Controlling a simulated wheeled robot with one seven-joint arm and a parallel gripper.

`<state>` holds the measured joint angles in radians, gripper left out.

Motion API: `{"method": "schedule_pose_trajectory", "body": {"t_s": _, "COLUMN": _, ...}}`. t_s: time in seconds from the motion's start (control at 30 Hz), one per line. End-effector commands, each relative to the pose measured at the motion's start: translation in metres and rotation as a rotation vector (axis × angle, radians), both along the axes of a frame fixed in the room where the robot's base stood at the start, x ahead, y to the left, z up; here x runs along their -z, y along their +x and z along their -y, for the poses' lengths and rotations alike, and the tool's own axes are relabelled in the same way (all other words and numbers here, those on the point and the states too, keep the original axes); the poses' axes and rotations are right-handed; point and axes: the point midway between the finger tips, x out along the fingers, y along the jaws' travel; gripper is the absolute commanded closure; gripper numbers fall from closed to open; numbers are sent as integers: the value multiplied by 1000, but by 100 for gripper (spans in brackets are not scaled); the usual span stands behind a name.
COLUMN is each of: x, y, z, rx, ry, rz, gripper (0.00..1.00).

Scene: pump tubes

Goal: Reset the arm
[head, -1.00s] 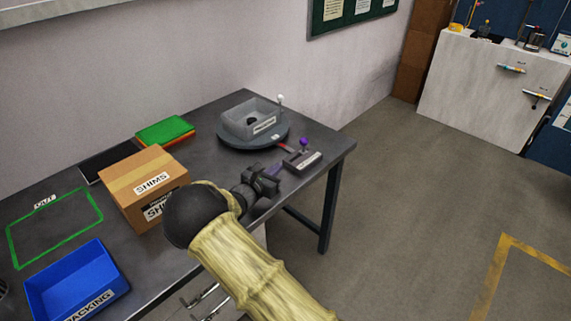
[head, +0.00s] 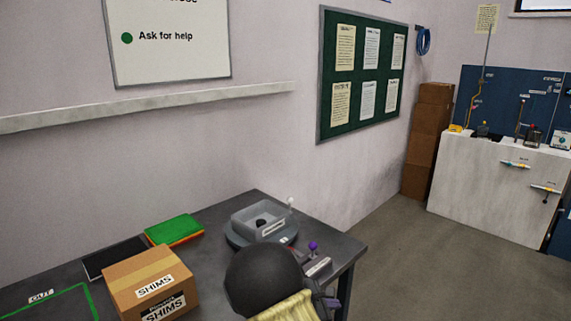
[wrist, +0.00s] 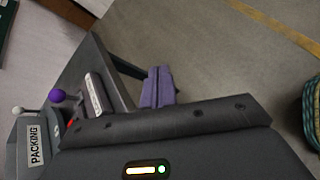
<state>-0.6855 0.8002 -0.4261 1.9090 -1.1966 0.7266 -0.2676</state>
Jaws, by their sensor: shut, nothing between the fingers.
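My arm's dark rounded joint (head: 262,278) and tan sleeve rise at the bottom of the head view, in front of the table's right part. My gripper is mostly hidden behind them there. In the wrist view the two purple fingers of my gripper (wrist: 158,88) are together, with nothing between them. They are seen against the floor, beyond the table edge.
The dark table (head: 338,254) holds a SHIMS box (head: 150,284), a green-topped stack (head: 174,230), a grey bin (head: 258,219) on a round base and a purple-knobbed control (head: 313,246). Open floor (head: 410,260) lies right. A white cabinet (head: 490,190) stands farther off.

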Motion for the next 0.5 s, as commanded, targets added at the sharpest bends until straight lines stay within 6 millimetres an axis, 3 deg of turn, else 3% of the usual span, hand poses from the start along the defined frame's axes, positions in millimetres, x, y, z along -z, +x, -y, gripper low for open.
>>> {"method": "schedule_pose_trajectory", "body": {"t_s": 0.03, "x": -2, "y": -19, "z": 15, "rx": 99, "ry": 99, "rz": 8, "gripper": 100}}
{"method": "schedule_pose_trajectory", "body": {"t_s": 0.2, "x": -5, "y": -79, "z": 37, "rx": 412, "ry": 405, "rz": 58, "gripper": 100}}
{"method": "schedule_pose_trajectory", "body": {"t_s": 0.5, "x": -31, "y": -169, "z": 38, "rx": 936, "ry": 867, "rz": 227, "gripper": 100}}
